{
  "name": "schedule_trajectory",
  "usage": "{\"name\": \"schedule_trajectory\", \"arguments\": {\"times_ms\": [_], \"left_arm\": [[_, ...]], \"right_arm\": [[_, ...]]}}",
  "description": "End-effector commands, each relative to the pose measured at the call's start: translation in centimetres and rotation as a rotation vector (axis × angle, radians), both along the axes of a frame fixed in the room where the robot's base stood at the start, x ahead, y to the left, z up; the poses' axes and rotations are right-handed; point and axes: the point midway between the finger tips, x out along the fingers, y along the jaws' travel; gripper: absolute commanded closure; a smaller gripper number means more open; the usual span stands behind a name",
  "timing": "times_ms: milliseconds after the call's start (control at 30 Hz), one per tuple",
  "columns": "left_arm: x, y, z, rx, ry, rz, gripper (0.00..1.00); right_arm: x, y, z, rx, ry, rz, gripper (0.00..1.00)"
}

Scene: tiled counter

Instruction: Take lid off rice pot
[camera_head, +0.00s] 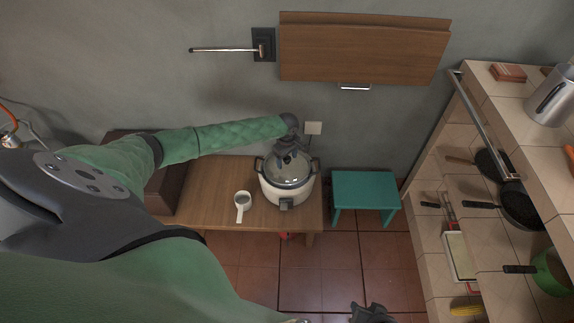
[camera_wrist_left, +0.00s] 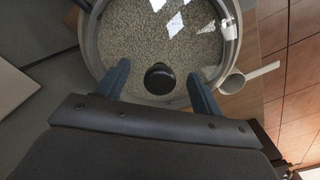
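The rice pot (camera_head: 285,196) is a white cooker with dark side handles on the wooden table. Its clear glass lid (camera_head: 291,180) is on it; grainy contents show through the glass in the left wrist view. The lid's round black knob (camera_wrist_left: 159,79) is near the middle of that view. My left gripper (camera_head: 289,158) is above the lid. In the left wrist view its two fingers (camera_wrist_left: 159,72) are apart, one on each side of the knob, with gaps on both sides. My right gripper (camera_head: 371,314) is at the bottom edge of the head view, partly cut off.
A white cup with a handle (camera_head: 243,200) stands left of the pot on the wooden table (camera_head: 205,190). A teal stool (camera_head: 364,190) is to the right. A tiled counter with shelves and pans (camera_head: 520,205) fills the right side. A wooden panel (camera_head: 362,48) hangs on the wall.

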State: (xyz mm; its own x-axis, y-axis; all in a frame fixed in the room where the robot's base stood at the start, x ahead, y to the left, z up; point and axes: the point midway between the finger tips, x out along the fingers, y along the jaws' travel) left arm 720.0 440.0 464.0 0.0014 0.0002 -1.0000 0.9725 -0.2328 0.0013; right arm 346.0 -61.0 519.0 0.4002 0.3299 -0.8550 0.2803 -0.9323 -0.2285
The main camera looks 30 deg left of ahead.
Motion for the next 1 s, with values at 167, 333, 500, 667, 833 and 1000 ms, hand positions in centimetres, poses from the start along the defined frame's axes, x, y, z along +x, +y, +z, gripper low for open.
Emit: {"name": "schedule_trajectory", "arguments": {"times_ms": [167,333,500,667,833,1000], "left_arm": [[-0.1,-0.1,-0.2,0.0,0.001,0.0,0.78],[-0.1,-0.1,-0.2,0.0,0.001,-0.001,0.94],[-0.1,-0.1,-0.3,0.0,0.002,-0.001,0.94],[-0.2,-0.1,0.2,-0.001,0.002,-0.001,0.94],[-0.1,-0.1,2.7,-0.001,0.0,-0.001,0.94],[-1.9,-1.9,5.3,-0.001,0.001,-0.006,0.94]], "right_arm": [[0.0,0.0,0.0,0.0,0.0,0.0,0.64],[0.1,0.0,0.0,-0.001,-0.001,-0.001,0.64],[0.1,-0.1,0.0,-0.001,-0.001,-0.001,0.64],[0.1,-0.1,-0.1,0.0,-0.002,-0.001,0.64],[0.2,0.0,-0.3,-0.001,-0.004,-0.002,0.64],[0.1,0.0,-0.7,-0.002,0.0,-0.001,0.64]]}}
